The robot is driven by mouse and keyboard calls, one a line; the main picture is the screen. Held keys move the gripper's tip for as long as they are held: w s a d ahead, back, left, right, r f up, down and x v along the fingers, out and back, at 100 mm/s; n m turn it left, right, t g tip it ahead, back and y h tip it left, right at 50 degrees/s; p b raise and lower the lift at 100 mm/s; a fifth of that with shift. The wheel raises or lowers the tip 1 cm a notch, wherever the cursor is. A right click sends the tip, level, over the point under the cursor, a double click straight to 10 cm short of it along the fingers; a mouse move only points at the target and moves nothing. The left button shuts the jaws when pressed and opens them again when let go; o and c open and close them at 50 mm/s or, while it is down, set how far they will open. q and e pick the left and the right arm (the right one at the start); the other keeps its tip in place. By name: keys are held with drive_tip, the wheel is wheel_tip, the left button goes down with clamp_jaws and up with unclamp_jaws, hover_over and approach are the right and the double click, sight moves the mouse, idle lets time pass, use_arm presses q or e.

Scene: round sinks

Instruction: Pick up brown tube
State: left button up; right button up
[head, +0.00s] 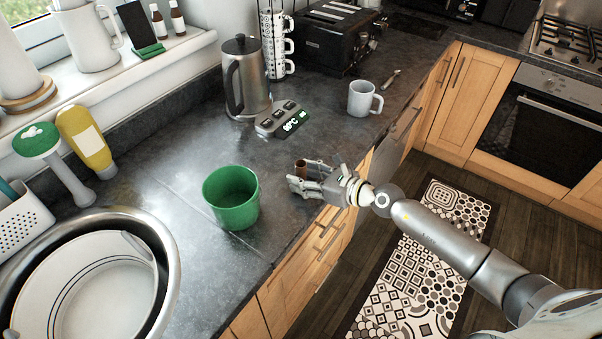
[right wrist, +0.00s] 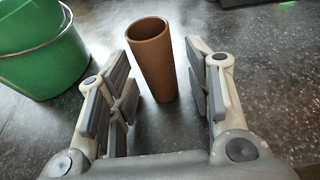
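The brown tube (right wrist: 154,62) stands upright on the dark countertop in the right wrist view. It is hollow, with its round open top facing up. My right gripper (right wrist: 160,88) is open, with one finger on each side of the tube and a visible gap on both sides. In the head view the tube (head: 301,168) shows as a small brown piece between the fingers of my right gripper (head: 305,180), partly hidden by them. My left gripper is not in view.
A green bucket (head: 231,198) stands just left of my right gripper. A kettle (head: 245,78), a digital scale-like device (head: 283,119) and a white mug (head: 364,99) stand farther back. A round sink (head: 166,262) holding dishes is at lower left. The counter's front edge runs under my right gripper.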

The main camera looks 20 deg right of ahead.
sight(306, 168)
drive_tip(key=c, duration=0.6)
drive_tip(key=shift+o, duration=0.2)
drive_tip(key=shift+r, duration=0.6)
wheel_tip(306, 168, up, 2)
drive_tip(key=shift+p, duration=0.55)
drive_tip(key=s+a+r+p, duration=0.1)
drive_tip(key=s+a+r, duration=0.4)
drive_tip(key=s+r, duration=0.4)
drive_tip(key=s, duration=0.4)
drive_tip(key=shift+a+r, duration=0.2)
drive_tip(key=shift+r, duration=0.2)
